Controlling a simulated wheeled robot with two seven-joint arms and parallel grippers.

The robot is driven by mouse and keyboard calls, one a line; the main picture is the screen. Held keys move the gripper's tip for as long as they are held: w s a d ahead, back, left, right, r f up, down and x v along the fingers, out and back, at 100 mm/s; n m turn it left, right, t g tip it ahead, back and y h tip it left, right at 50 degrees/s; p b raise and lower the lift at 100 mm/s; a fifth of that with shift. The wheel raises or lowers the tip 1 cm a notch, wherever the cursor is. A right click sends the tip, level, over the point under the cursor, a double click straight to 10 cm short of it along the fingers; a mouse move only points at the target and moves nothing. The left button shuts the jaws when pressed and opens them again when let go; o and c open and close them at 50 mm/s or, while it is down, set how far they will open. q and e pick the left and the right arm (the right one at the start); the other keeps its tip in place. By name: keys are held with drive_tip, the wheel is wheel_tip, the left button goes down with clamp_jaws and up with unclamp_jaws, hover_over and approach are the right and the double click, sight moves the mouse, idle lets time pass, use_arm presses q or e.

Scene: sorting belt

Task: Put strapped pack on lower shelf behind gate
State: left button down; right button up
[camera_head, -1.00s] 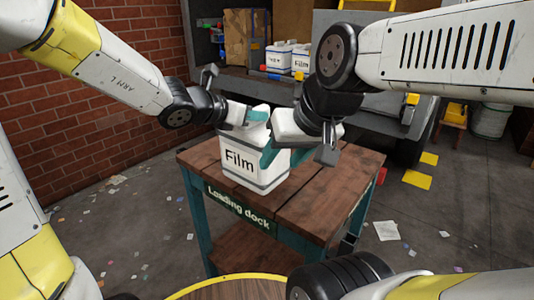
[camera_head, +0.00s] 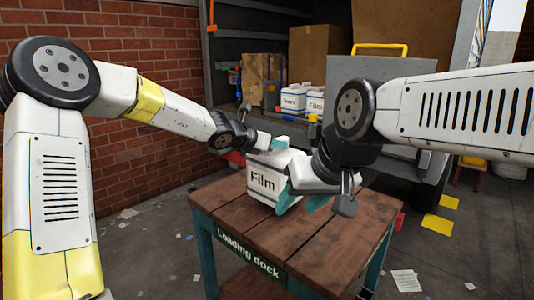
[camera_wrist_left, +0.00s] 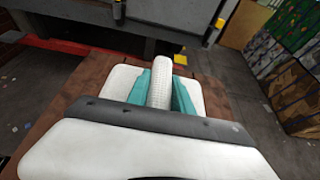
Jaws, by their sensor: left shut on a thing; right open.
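The white strapped pack marked Film (camera_head: 263,180) is over the wooden table marked Loading dock (camera_head: 300,235), slightly tilted. I cannot tell whether its base touches the top. My left gripper (camera_head: 280,143) is above the pack, shut on its carry strap. The left wrist view shows its teal fingers (camera_wrist_left: 162,97) on both sides of the white woven strap (camera_wrist_left: 162,68). My right gripper (camera_head: 305,200) is open at the pack's right side, partly covering it. Which surface is the lower shelf behind the gate is unclear.
A truck's cargo bay stands behind the table. It holds a Film pack (camera_head: 315,103), another white pack (camera_head: 293,98) and cardboard boxes (camera_head: 318,52). A grey panel with a yellow handle (camera_head: 380,50) stands at its right. A brick wall (camera_head: 120,60) is at left.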

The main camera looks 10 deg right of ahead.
use_arm(q)
drive_tip(key=shift+w+d+r, duration=0.1)
drive_tip(key=shift+w, duration=0.5)
drive_tip(key=shift+f, duration=1.85)
drive_tip(key=c, duration=1.1)
unclamp_jaws()
drive_tip(key=shift+f, duration=0.1)
